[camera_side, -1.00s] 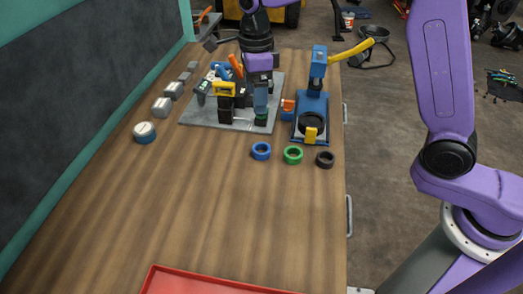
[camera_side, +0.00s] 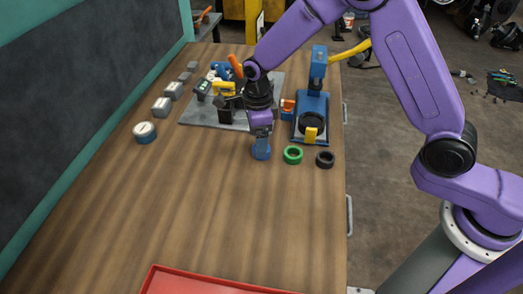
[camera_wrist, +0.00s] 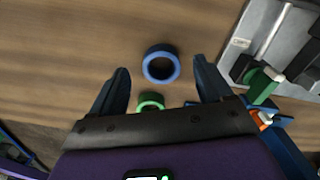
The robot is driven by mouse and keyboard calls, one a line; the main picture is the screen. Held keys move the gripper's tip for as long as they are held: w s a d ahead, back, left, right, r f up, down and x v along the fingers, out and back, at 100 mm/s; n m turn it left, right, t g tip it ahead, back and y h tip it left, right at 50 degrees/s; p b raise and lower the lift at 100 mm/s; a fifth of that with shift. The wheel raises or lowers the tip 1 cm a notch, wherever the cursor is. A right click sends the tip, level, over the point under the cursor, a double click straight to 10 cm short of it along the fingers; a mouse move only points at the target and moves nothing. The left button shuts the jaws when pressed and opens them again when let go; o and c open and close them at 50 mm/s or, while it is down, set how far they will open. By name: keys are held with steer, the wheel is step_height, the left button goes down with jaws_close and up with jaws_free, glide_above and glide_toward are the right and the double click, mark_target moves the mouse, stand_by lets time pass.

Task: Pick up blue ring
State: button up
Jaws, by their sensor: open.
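The blue ring (camera_side: 261,153) lies on the wooden table, left of a green ring, in the side view. My gripper (camera_side: 261,140) is over it, pointing down, and its fingers cover the far part of the ring. In the wrist view the blue ring (camera_wrist: 161,64) lies flat just beyond and between the tips of my open gripper (camera_wrist: 162,80). The ring is free and nothing is between the fingers in that view except part of the green ring lower down. I cannot tell the exact height of the fingertips above the table.
The green ring (camera_side: 293,155) and a black ring (camera_side: 325,159) lie to the right. A blue press-like device (camera_side: 311,105) and a grey plate with tools (camera_side: 200,117) stand behind. A red tray (camera_side: 205,281) is at the front. The table's left front is clear.

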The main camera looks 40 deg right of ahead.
steer(key=shift+f, duration=1.6)
steer(key=c, duration=1.1)
steer(key=shift+r, duration=0.2)
